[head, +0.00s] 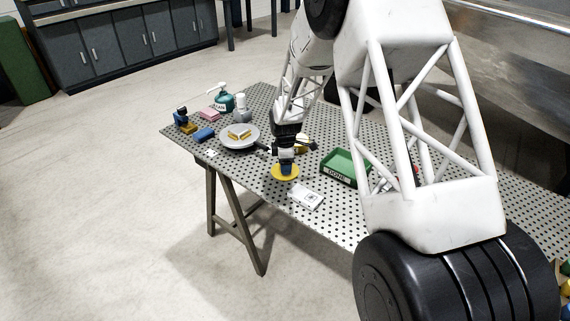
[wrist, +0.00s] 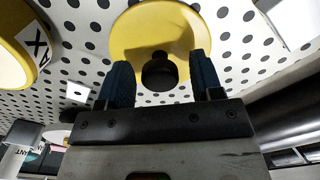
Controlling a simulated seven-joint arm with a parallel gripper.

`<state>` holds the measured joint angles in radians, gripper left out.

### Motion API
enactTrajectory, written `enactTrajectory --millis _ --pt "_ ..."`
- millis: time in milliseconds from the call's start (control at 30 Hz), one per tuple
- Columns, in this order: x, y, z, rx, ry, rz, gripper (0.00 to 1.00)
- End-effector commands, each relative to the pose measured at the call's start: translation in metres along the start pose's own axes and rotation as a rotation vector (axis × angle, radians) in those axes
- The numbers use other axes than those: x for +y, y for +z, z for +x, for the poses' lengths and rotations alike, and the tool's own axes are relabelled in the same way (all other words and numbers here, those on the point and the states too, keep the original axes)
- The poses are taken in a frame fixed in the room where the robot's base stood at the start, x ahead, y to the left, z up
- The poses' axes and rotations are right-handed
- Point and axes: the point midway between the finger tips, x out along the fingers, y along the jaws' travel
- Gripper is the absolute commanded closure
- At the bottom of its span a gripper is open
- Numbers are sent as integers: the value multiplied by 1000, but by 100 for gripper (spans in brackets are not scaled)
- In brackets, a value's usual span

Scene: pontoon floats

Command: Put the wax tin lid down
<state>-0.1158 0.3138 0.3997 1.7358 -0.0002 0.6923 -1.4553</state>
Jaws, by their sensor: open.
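The wax tin lid is a yellow disc (head: 285,178) with a black knob. In the head view it lies flat, apparently on the perforated bench top, under my gripper (head: 286,168). In the wrist view the lid (wrist: 125,42) lies ahead of the fingers, and its black knob (wrist: 158,74) sits between them. The two blue fingers of my gripper (wrist: 158,68) are open, with a gap on each side of the knob. A yellow tin (wrist: 12,62) with a partly visible label ending in X stands at the left of the wrist view.
A green tray (head: 345,167) marked DONE is right of the lid, and a white card (head: 306,197) lies in front. A grey round plate (head: 238,144) with yellow pieces, a blue block (head: 204,134) and a pump bottle (head: 223,101) stand left. The bench's front edge is close.

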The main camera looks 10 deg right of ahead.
Motion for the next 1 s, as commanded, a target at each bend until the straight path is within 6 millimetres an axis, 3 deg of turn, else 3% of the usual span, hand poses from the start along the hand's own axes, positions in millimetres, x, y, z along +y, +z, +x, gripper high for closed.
enactTrajectory --millis 367,1000 --pt "0 0 -14 0 2 0 40" --pt "0 0 -104 0 1 0 40"
